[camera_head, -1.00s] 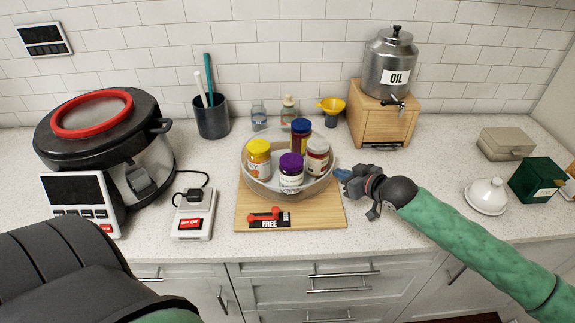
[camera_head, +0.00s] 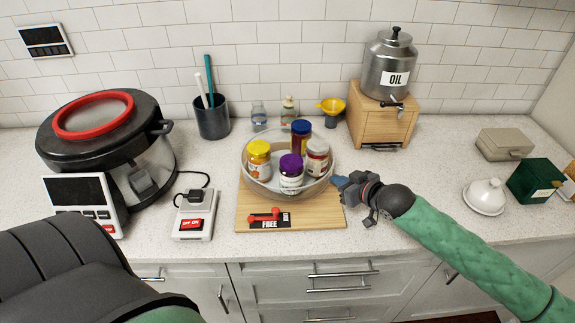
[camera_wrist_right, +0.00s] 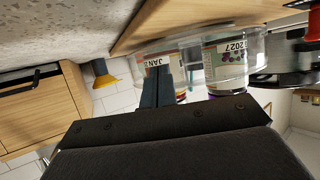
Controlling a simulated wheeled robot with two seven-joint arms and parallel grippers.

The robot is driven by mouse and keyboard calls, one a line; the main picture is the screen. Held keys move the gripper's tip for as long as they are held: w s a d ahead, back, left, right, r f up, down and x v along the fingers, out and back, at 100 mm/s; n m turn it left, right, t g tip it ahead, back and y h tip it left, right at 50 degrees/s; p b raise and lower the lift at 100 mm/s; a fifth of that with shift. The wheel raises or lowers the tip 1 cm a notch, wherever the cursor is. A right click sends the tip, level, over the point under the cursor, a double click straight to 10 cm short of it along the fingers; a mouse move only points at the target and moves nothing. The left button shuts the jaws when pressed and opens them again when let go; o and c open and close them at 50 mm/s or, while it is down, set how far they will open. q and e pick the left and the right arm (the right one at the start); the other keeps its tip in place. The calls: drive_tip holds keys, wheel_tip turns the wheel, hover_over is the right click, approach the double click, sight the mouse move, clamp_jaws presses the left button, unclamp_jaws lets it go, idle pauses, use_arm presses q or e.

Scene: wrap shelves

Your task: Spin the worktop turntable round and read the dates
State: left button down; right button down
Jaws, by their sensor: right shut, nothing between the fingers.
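The turntable (camera_head: 257,187) sits on a wooden board (camera_head: 325,217) on the worktop. It carries a yellow-lidded jar (camera_head: 258,161), a purple-lidded jar (camera_head: 291,173), a blue-lidded jar (camera_head: 301,136) and a white-lidded jar (camera_head: 317,157). My right gripper (camera_head: 338,182) is shut and empty at the turntable's right side; whether it touches the rim is unclear. The right wrist view shows its fingers (camera_wrist_right: 157,88) in front of upside-down jars. One label (camera_wrist_right: 230,49) reads 2027; another (camera_wrist_right: 160,61) shows JAN, partly hidden. My left gripper is out of view.
A red lever (camera_head: 266,217) lies by a FREE label on the board's front. A switch box (camera_head: 195,216) and large pot (camera_head: 105,130) stand left. An oil dispenser (camera_head: 388,65) on a wooden box (camera_head: 383,120) stands behind right. A white lidded dish (camera_head: 486,197) stands right.

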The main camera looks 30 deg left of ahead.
sight(314, 189)
drive_tip(key=shift+s, duration=0.15)
drive_tip(key=shift+s+a+p, duration=0.25)
drive_tip(key=shift+s+p, duration=0.25)
drive_tip(key=shift+s, duration=0.65)
drive_tip(key=shift+s+a+p, duration=0.2)
drive_tip(key=shift+s+p, duration=0.25)
drive_tip(key=shift+s, duration=0.55)
drive_tip(key=shift+s, duration=0.1)
drive_tip(key=shift+s+a+p, duration=0.2)
drive_tip(key=shift+s+a, duration=0.05)
drive_tip(key=shift+s, duration=0.2)
drive_tip(key=shift+s+a+p, duration=0.2)
drive_tip(key=shift+s, duration=0.35)
